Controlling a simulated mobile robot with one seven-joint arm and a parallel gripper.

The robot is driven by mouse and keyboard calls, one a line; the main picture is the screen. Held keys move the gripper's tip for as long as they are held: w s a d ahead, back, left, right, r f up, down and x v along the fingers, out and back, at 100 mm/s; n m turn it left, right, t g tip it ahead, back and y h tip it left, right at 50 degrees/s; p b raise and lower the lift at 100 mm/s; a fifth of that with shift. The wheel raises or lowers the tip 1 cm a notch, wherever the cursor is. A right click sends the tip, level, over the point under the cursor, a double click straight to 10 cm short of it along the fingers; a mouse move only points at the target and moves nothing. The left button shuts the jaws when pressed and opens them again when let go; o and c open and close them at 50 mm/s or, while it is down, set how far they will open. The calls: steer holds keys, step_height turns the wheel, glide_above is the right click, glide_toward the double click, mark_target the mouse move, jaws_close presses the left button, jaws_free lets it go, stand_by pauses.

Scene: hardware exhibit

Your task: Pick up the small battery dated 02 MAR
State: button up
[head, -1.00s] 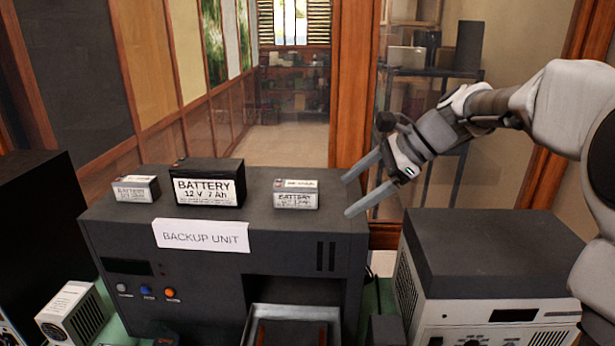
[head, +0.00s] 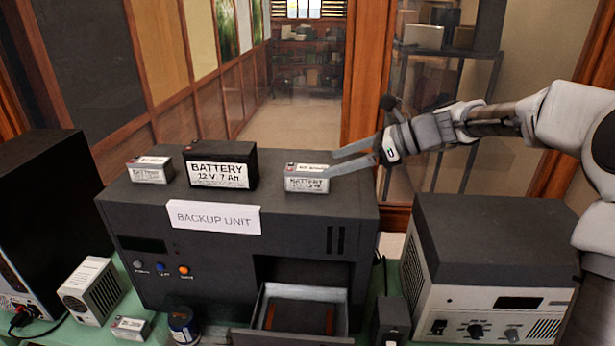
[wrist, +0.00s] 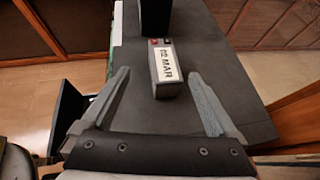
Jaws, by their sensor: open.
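A small grey battery with a white label (head: 306,183) stands on the right part of the backup unit's top. In the wrist view the label on top of this battery (wrist: 168,82) reads 02 MAR, and red and dark terminals show at its far end. My gripper (head: 331,163) is open and empty at the battery's right side in the head view. In the wrist view the battery lies between the lines of the two spread fingers (wrist: 157,74), with a gap on each side. I cannot tell how far the fingertips are above it.
A large black battery (head: 221,167) stands left of the small one, and another small battery (head: 150,171) is farther left. The backup unit (head: 150,215) has an open tray (head: 300,292) below. Another small battery (head: 131,327) lies on the green table. A grey instrument (head: 490,245) stands at right.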

mark_target(308, 168)
steer(key=shift+w+p+x, duration=0.2)
steer(key=shift+p+x, duration=0.1)
steer(key=shift+x, duration=1.15)
steer(key=shift+w+p+x, duration=0.15)
steer(key=shift+p+x, duration=0.1)
steer(key=shift+x, duration=1.2)
steer(key=shift+r, duration=0.15)
jaws_close()
steer(key=shift+r, duration=0.1)
